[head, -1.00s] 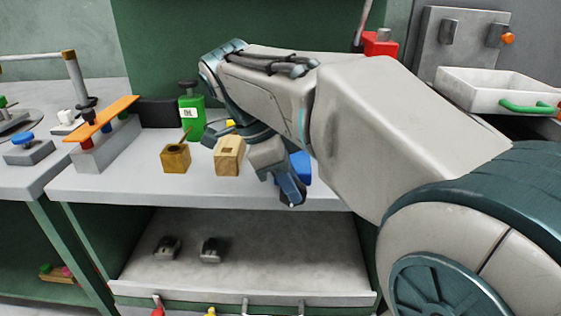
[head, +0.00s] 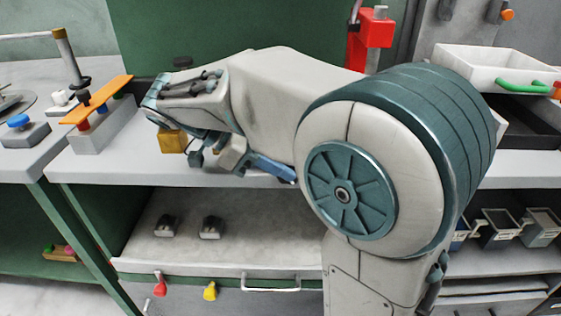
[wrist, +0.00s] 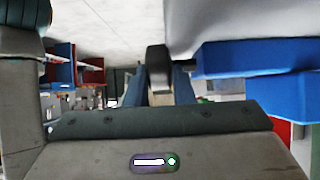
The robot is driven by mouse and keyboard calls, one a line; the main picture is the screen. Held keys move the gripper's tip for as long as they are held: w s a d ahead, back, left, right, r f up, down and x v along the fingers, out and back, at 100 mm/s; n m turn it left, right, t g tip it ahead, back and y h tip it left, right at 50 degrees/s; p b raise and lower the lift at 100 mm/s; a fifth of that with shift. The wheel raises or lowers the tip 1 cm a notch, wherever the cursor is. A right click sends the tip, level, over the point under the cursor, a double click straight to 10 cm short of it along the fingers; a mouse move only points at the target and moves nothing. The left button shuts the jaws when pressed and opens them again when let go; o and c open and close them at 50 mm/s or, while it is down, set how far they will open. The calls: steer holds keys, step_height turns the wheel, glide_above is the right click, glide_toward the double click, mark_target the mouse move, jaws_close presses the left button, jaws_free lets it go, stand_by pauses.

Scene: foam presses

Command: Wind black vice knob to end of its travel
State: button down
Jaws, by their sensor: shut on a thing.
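In the wrist view the black vice knob (wrist: 158,60) stands between the two blue-grey fingers of my gripper (wrist: 159,80). My gripper is shut on it. The blue vice body (wrist: 255,60) lies just to the right of the knob in that view. In the head view my gripper (head: 284,174) is at the bench's front edge, with its fingers pointing right and slightly down. My arm and wrist hide nearly all of the vice there, and the knob cannot be made out.
An orange bar (head: 97,99) on a grey stand is at the left of the bench (head: 120,172). A wooden block (head: 173,140) shows behind my wrist. A red press (head: 374,42) and a white tray (head: 490,65) stand behind my arm. A lower shelf (head: 270,240) holds two small dark items.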

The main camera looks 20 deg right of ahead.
stand_by(0.3)
steer(key=c, duration=1.2)
jaws_free()
steer(key=shift+c, duration=0.2)
